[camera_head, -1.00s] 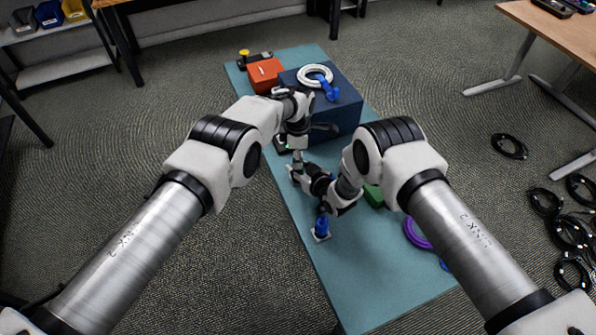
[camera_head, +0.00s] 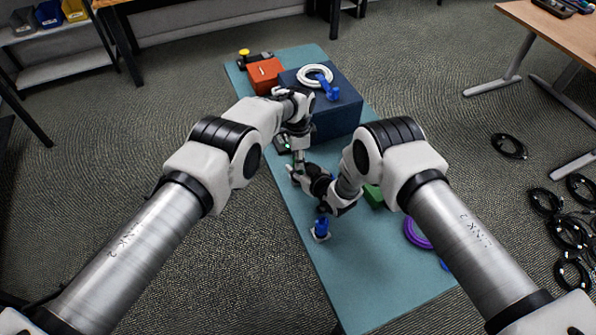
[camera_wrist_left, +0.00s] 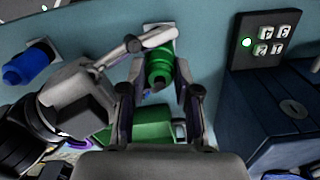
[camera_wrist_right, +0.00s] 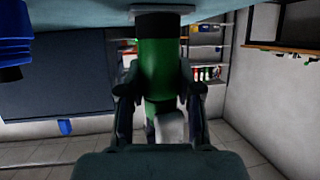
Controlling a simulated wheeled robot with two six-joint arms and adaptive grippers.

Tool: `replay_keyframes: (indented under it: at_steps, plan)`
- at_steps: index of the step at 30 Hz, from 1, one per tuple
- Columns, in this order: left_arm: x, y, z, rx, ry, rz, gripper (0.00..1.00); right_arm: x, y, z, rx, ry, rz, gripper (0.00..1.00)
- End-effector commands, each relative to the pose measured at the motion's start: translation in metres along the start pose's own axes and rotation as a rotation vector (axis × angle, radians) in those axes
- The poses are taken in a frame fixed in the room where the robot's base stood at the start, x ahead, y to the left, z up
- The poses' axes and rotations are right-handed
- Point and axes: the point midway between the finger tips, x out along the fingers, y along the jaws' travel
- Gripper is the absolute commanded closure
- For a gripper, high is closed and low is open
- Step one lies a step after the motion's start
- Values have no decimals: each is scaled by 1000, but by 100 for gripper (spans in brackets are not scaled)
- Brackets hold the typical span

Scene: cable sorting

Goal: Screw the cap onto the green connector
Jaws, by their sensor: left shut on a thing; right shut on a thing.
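The green connector (camera_wrist_right: 155,65) stands upright on the mat between the fingers of my right gripper (camera_wrist_right: 160,95), which is shut on it. The right wrist view is upside down, with the mat at the top. In the left wrist view the green ridged piece (camera_wrist_left: 159,70) lies between the fingers of my left gripper (camera_wrist_left: 162,92), which reaches down from above. This piece seems to be the cap, but its seam with the connector is hidden. The right gripper comes in from the side there. In the head view both grippers meet near the mat's left edge, hiding the connector.
A blue connector (camera_head: 321,229) stands nearer on the teal mat (camera_head: 370,280). A dark blue box (camera_head: 340,110) with a white cable coil (camera_head: 314,75) and an orange box (camera_head: 265,75) stand behind. A green block (camera_head: 373,196) and purple ring (camera_head: 415,234) lie to the right.

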Motion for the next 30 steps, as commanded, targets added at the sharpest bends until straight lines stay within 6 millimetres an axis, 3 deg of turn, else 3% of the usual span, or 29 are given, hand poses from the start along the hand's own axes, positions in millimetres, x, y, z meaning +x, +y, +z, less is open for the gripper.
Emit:
replay_keyframes:
  at_steps: [3, 7, 8, 9, 10, 23, 30]
  plan:
    - [1, 1, 0, 204, -1, 3, 100, 0, 0, 1, 1, -2, 0, 100]
    - [1, 1, 0, 195, -1, 3, 100, 0, 0, 1, 1, -2, 0, 100]
    - [1, 1, 0, 194, -1, 3, 62, 0, 0, 1, 1, -2, 0, 100]
    - [1, 1, 0, 194, -1, 3, 48, 0, 0, 1, 1, -2, 0, 100]
    - [1, 1, 0, 194, -1, 3, 39, 0, 0, 1, 1, -2, 0, 100]
    - [-7, 0, 0, 192, -1, 2, 39, 0, 0, 1, 1, -2, 0, 100]
    - [-55, 0, 0, 191, -1, -2, 39, 0, 0, 1, 1, -2, 0, 100]
